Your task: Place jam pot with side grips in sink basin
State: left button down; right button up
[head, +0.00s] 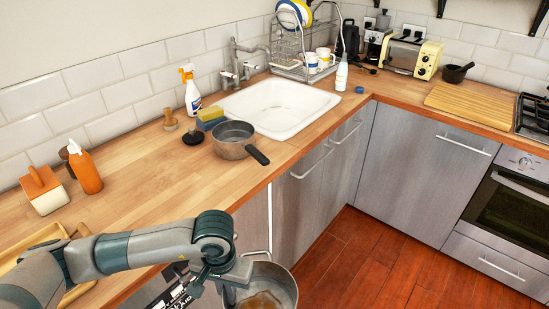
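The jam pot (284,284) is a round steel pot with brownish contents, at the bottom edge of the head view, partly cut off. It is in front of the counter, over the floor side, not on the worktop. My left gripper (232,286) is at the pot's left rim and appears shut on it; its fingertips are partly hidden. The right gripper is out of view. The white sink basin (275,108) is set in the wooden worktop at the upper middle, and looks empty.
A grey saucepan (233,139) stands at the sink's near-left edge, its dark handle pointing toward the front edge. A sponge (210,117), spray bottle (190,90) and black stopper (193,137) are left of the sink. A white bottle (342,74) and dish rack (305,48) stand behind it.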

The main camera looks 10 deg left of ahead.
aim_at(277, 120)
jog(key=i+l+u, duration=0.15)
jog(key=i+l, duration=0.15)
jog(key=i+l+u, duration=0.1)
jog(key=i+l, duration=0.15)
jog(key=l, duration=0.15)
jog(key=i+l+u, duration=0.15)
jog(key=i+l, duration=0.15)
jog(key=i+l+u, duration=0.15)
jog(key=l, duration=0.35)
jog(key=i+l+u, duration=0.15)
jog(key=i+l, duration=0.15)
jog(key=i+l+u, duration=0.1)
jog(key=l, duration=0.5)
jog(key=i+l+u, duration=0.15)
jog(key=l, duration=0.3)
jog(key=i+l+u, duration=0.15)
jog(key=l, duration=0.35)
jog(key=i, duration=0.1)
